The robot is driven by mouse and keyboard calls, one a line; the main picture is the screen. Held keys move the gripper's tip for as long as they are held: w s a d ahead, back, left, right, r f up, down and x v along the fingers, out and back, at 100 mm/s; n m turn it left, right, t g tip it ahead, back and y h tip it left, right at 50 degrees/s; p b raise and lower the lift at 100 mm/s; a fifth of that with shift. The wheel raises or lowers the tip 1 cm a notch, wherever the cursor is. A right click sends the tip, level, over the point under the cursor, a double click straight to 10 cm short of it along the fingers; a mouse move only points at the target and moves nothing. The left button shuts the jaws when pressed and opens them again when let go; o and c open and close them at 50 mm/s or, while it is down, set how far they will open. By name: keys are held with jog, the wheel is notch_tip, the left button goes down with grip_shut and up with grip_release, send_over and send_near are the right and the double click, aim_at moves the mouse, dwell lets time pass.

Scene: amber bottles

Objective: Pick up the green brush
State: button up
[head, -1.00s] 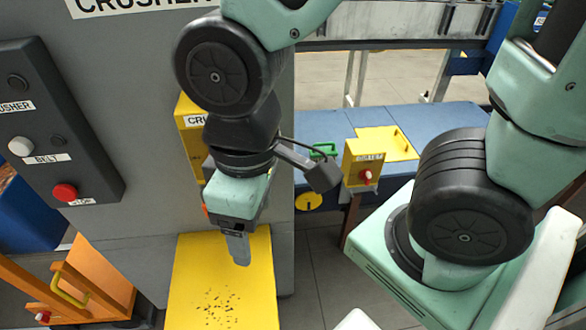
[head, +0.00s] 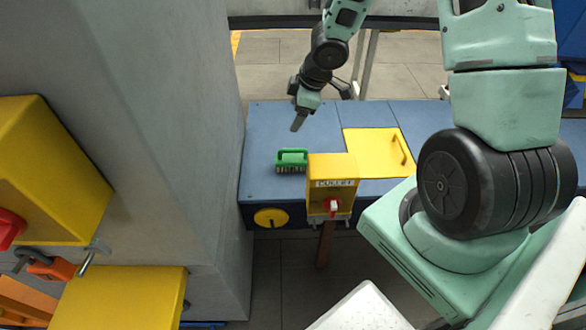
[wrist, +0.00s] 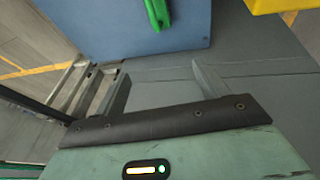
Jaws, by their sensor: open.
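The green brush (head: 292,157) lies on the blue bench top (head: 262,128), bristles down, handle up, left of the yellow hatch. In the wrist view part of the green brush (wrist: 157,12) shows at the top edge, cut off by the frame. My gripper (head: 299,122) is above the far part of the bench, behind and above the brush in the head view, apart from it. In the wrist view my gripper (wrist: 160,90) has its two fingers spread, with nothing between them.
A yellow box marked CULLET (head: 332,184) with a red switch stands at the bench's front edge, right of the brush. A yellow hatch (head: 372,152) with a handle lies behind it. A grey machine wall (head: 180,110) rises to the left.

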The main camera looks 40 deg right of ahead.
jog(key=y+b, duration=0.1)
send_near(289, 158)
jog(key=f+b, duration=0.1)
jog(key=b, duration=0.2)
jog(key=w+f+b, duration=0.1)
jog(key=b, duration=0.3)
jog(key=shift+w+a+n+b, duration=0.15)
jog(key=shift+n+b, duration=0.15)
jog(key=shift+n, duration=0.1)
jog(key=shift+w+a+f, duration=0.1)
jog(key=shift+w+f, duration=0.15)
jog(key=shift+f, duration=0.05)
jog(key=b+x, duration=0.2)
jog(key=x, duration=0.1)
jog(key=s+b+x, duration=0.1)
jog(key=b+x, duration=0.1)
jog(key=shift+w+a+f, duration=0.1)
jog(key=shift+f, duration=0.2)
jog(key=shift+r, duration=0.1)
jog(key=c, duration=1.2)
